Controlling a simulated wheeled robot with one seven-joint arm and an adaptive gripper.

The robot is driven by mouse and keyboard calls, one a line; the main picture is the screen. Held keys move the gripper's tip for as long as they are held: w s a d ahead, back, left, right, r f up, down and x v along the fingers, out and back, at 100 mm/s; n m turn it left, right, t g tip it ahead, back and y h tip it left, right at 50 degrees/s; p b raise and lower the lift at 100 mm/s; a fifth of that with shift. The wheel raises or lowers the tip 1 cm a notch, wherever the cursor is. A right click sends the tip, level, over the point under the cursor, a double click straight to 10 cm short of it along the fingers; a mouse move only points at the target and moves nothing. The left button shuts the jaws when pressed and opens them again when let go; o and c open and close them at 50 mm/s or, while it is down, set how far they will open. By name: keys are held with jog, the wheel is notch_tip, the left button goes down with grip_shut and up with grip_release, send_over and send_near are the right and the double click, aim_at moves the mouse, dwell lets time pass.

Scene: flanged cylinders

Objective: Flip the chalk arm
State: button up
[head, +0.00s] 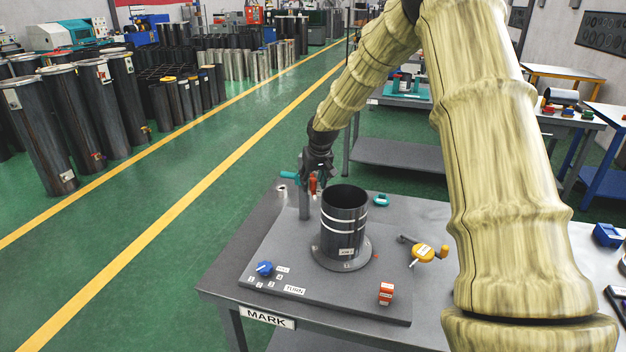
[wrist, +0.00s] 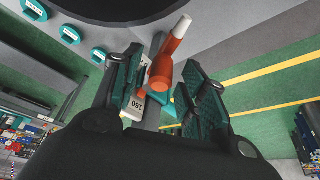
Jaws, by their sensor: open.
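The chalk arm shows in the wrist view as an orange holder (wrist: 165,65) with a white chalk tip (wrist: 183,25) pointing up towards the dark cylinder's rim. In the head view its orange part (head: 313,186) is small, beside a grey post (head: 304,203) at the plate's back left. My gripper (head: 316,172) is at the post, behind and left of the cylinder. In the wrist view my gripper (wrist: 165,80) is open, one finger on each side of the orange holder; contact is unclear. The flanged cylinder (head: 344,225) stands upright with white rings around it.
The table's front edge bears a MARK label (head: 267,317). Dark cylinders (head: 92,110) stand on the floor at left.

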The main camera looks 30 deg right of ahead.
jog(key=shift+w+f, duration=0.1)
jog(key=shift+f, duration=0.25)
jog(key=shift+c, duration=0.2)
grip_shut()
